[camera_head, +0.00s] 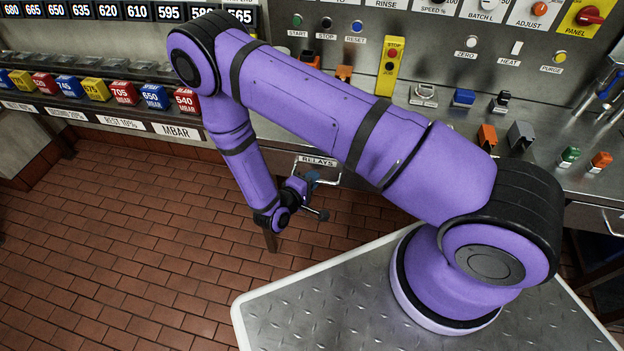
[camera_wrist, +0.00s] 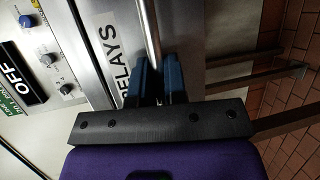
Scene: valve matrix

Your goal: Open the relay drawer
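The relay drawer's front shows in the wrist view as a grey metal panel with a white "RELAYS" label (camera_wrist: 122,55). The label also shows in the head view (camera_head: 317,161), under the counter edge. Its bar handle (camera_wrist: 150,28) runs down the wrist view to the fingers; in the head view it is partly hidden by my wrist. My gripper (camera_wrist: 159,82) has two blue fingers close together, one on each side of the bar, and looks shut on it. In the head view my gripper (camera_head: 310,182) is at the handle. The drawer front looks about flush with the cabinet.
The counter (camera_head: 460,118) above carries switches and buttons. A shelf of coloured blocks (camera_head: 113,92) runs along the left. The brick floor (camera_head: 130,230) in front of the drawer is open. My plated base lies at the bottom right.

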